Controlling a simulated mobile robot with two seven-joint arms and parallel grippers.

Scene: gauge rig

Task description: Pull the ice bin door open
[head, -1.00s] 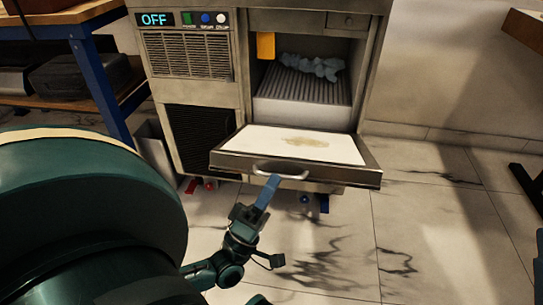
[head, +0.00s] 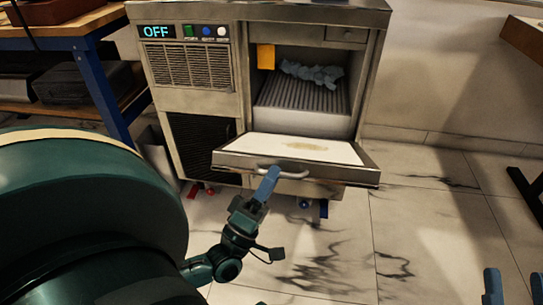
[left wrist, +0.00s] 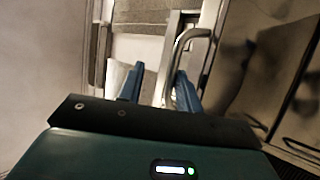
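The ice bin door (head: 300,150) is folded down at the front of the ice machine (head: 190,75), near level, with its white inner face up. Its curved metal handle (head: 290,174) is on the front edge, and the handle also shows in the left wrist view (left wrist: 200,33). My left gripper (head: 268,178) is at the left part of the handle. In the left wrist view its blue fingers (left wrist: 160,75) are apart, and the handle's bar runs between them, closer to the right finger. My right gripper (head: 514,272) is open and empty at the lower right, far from the door.
Pale ice (head: 312,74) lies inside the open bin, and an orange scoop or tag (head: 265,57) hangs at its upper left. A blue-legged workbench (head: 92,85) stands at the left. The marble floor right of the machine is clear.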

